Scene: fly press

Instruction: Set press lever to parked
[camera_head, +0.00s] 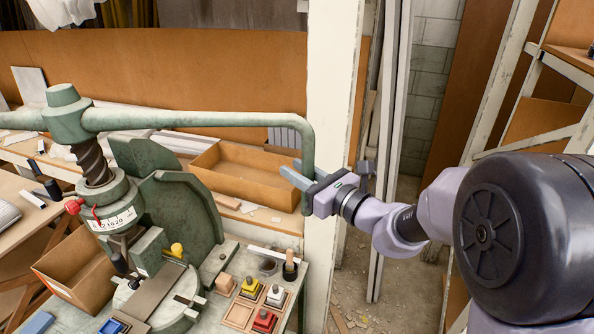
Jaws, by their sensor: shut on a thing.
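The fly press (170,200) stands at the left, green with a thick dark screw. Its lever (200,119) is a long green bar across the top of the screw. The bar runs right and bends down into a vertical handle at its right end. My gripper (306,176) is at this handle, with its fingers shut around the handle's lower part. A collar with printed numbers (120,220) and a red knob (73,206) sits below the lever's hub. The lever's left end is cut off by the picture edge.
The press table (215,315) holds small blocks with yellow, white and red tops in wooden trays. A cardboard box (245,172) lies behind the lever. A pale post (333,80) stands just behind my gripper. Shelving (560,70) is at the right.

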